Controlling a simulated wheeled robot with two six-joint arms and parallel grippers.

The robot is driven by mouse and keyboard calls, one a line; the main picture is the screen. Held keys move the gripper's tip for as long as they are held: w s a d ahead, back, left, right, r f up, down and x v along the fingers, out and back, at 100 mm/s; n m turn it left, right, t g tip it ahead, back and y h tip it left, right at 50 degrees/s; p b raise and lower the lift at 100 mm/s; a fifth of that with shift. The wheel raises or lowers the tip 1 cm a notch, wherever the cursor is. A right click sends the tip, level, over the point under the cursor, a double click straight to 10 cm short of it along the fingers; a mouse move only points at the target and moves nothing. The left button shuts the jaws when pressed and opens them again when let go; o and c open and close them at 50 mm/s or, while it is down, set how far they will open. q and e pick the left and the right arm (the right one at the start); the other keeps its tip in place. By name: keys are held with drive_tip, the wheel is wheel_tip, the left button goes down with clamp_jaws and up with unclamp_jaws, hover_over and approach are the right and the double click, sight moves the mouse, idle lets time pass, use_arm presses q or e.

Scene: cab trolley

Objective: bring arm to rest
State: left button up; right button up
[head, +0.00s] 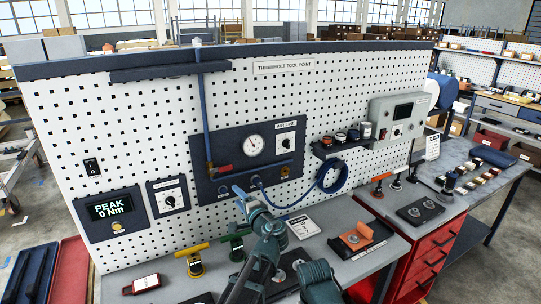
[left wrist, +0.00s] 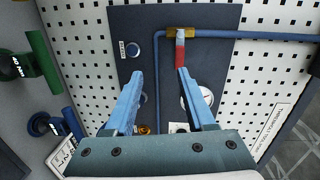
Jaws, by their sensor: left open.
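My left arm reaches up from the bottom of the head view. Its blue-fingered left gripper (head: 248,190) is in front of the lower part of the dark air-line panel (head: 205,178). In the left wrist view the left gripper (left wrist: 160,88) has its fingers apart with nothing between them. The red valve lever (head: 223,168) sits on the blue pipe at the panel's left. In the left wrist view the red lever (left wrist: 180,53) is just beyond the right fingertip; whether they touch cannot be told. My right gripper is not seen.
The white pegboard (head: 130,120) stands behind the bench. A coiled blue hose (head: 331,177) hangs right of the panel. Yellow (head: 194,262) and green (head: 236,247) tools stand near my arm. An orange block (head: 356,237) and red drawers (head: 430,262) are at right.

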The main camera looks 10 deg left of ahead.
use_arm(q)
drive_tip(key=s+d+f+n+g+h+b, duration=0.1)
drive_tip(key=s+d+f+n+g+h, duration=0.2)
drive_tip(key=s+f, duration=0.45)
drive_tip(key=s+d+f+n+g+h+b, duration=0.1)
drive_tip(key=s+f+n+g, duration=0.1)
drive_tip(key=s+f+g, duration=0.45)
drive_tip(key=s+d+f+g+h, duration=0.2)
drive_tip(key=s+d+f, duration=0.2)
drive_tip(key=s, duration=0.3)
drive_tip(key=s+d+f+g+h, duration=0.2)
drive_tip(key=s+d+f+h, duration=0.1)
drive_tip(key=s, duration=0.5)
drive_tip(key=d+f, duration=0.1)
drive_tip(key=d, duration=0.1)
drive_tip(key=shift+d+f+n, duration=0.15)
drive_tip(key=shift+d+n, duration=0.15)
drive_tip(key=shift+n, duration=0.1)
